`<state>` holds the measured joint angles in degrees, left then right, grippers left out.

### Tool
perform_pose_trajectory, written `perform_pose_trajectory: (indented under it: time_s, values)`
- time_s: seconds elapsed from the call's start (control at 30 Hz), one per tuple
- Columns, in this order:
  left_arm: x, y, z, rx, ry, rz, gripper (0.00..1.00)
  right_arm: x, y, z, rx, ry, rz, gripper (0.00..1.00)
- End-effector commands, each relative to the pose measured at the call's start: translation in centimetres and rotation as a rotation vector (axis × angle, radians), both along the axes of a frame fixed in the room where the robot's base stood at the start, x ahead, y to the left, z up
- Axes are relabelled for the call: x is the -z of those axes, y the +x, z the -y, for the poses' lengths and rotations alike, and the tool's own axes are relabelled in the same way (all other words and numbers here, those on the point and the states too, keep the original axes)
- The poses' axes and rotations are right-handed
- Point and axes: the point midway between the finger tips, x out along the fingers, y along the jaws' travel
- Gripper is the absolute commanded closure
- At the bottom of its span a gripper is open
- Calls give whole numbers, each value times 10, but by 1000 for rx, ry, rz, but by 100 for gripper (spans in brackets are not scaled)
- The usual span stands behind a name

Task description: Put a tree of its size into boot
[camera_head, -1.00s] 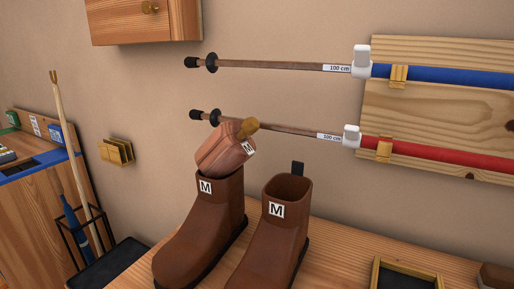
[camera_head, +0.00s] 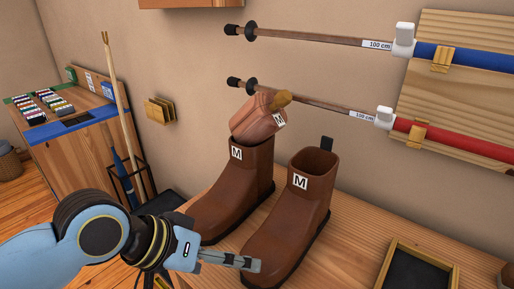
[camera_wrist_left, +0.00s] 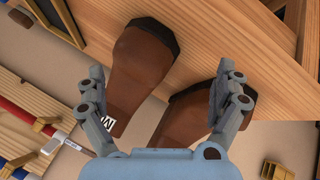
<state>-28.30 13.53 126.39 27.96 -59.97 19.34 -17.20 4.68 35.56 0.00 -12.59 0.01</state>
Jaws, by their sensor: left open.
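Two brown boots labelled M stand upright on the wooden bench. The left boot (camera_head: 228,205) has a reddish-brown boot tree (camera_head: 254,118), also labelled M, with a tan knob, seated at its top opening and sticking out above it. The right boot (camera_head: 290,222) has an open top with no tree visible in it. My left gripper (camera_head: 250,263) is open and empty in front of the right boot's toe. In the left wrist view, the right boot (camera_wrist_left: 142,62) shows between the open fingers (camera_wrist_left: 158,82), and the left boot (camera_wrist_left: 195,105) lies partly behind a finger. My right gripper is out of view.
A dark-lined tray (camera_head: 393,256) lies on the bench (camera_head: 345,245) at the right. Blue and red poles (camera_head: 455,142) hang on the wall. A stand (camera_head: 125,185) with sticks and a cabinet (camera_head: 85,150) are at the left. Bench between right boot and tray is clear.

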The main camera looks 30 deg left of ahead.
Motion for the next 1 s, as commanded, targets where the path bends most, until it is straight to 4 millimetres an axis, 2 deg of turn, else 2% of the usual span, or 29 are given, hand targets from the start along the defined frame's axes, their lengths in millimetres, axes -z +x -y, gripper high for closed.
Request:
perform_pose_trajectory:
  time_s: [0.13,0.27,0.4,0.5,0.6,0.7,0.83,1.0]
  values:
    - [-36,37,14,-155,-345,75,0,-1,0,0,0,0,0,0]
    - [-83,74,8,-361,-766,99,0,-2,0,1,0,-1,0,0]
    - [-131,111,-28,-613,-1230,76,0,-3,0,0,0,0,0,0]
    - [-150,128,-56,-752,-1461,53,0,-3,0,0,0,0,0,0]
    - [-158,138,-75,-838,-1602,34,0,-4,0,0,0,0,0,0]
    - [-164,149,-82,-875,-1665,30,0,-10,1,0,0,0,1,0]
    - [-167,171,-76,-882,-1678,27,0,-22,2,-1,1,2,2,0]
    - [-164,191,-69,-878,-1670,28,0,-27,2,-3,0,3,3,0]
